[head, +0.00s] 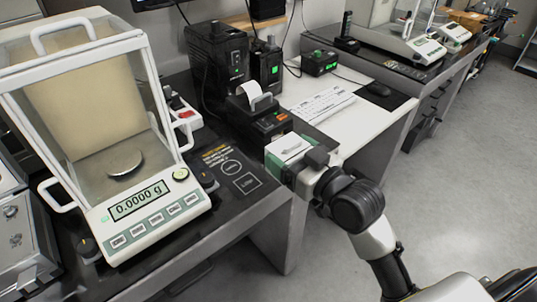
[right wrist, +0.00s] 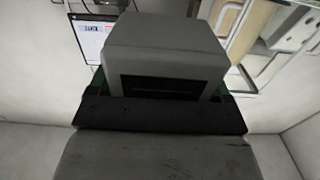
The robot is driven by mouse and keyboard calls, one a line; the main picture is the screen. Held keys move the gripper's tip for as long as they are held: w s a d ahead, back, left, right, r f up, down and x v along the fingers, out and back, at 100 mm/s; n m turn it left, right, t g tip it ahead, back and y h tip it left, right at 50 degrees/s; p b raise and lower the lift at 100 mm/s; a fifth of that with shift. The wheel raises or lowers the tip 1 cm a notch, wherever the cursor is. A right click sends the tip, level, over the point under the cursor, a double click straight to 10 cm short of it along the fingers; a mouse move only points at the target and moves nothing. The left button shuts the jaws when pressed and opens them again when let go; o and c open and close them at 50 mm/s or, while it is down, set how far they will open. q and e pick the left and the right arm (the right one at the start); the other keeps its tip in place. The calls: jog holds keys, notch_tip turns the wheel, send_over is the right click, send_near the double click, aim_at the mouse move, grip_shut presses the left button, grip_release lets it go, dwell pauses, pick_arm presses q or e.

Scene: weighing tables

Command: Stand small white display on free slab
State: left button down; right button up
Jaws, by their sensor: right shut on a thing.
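My right gripper (head: 301,163) is shut on a small white box with a green side, which I take to be the small white display (head: 286,148). It is held just off the right end of the dark bench top, in front of the label printer. Dark fingers cover part of it. In the right wrist view, green edges (right wrist: 241,108) show behind a black bar. The black slab (head: 217,153) beside the large balance has printed outlines and a bare front part. Whether it is the free slab I cannot tell. My left gripper is not in view.
The large glass-sided balance (head: 140,200) reads 0.0000 g at left. A black label printer (head: 262,118) stands behind the held box. A keyboard (head: 322,104) lies on the white desk. More balances (head: 425,50) stand on the far bench. Open floor lies at right.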

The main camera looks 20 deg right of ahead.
jog(key=s+d+r, duration=0.2)
jog(key=shift+s+d+r, duration=0.1)
jog(key=shift+s+d, duration=0.1)
jog(key=shift+s, duration=0.1)
jog(key=m+t+h+p, duration=0.1)
jog(key=m+h+p, duration=0.4)
jog(key=p, duration=0.5)
send_near(300, 145)
jog(key=w+a+f+n+h, duration=0.1)
jog(key=w+a+f, duration=0.1)
jog(key=a+f, duration=0.15)
jog(key=w+d+r+n+y+b, duration=0.1)
jog(key=w+y+b, duration=0.1)
jog(key=b, duration=0.1)
jog(key=w+d+r+n+y+b, duration=0.1)
jog(key=y+b, duration=0.1)
jog(key=b, duration=0.1)
jog(key=w+d+r+n+g+y+b, duration=0.1)
jog(key=w+n+y+b, duration=0.1)
jog(key=b, duration=0.2)
jog(key=shift+w+d+r, duration=0.3)
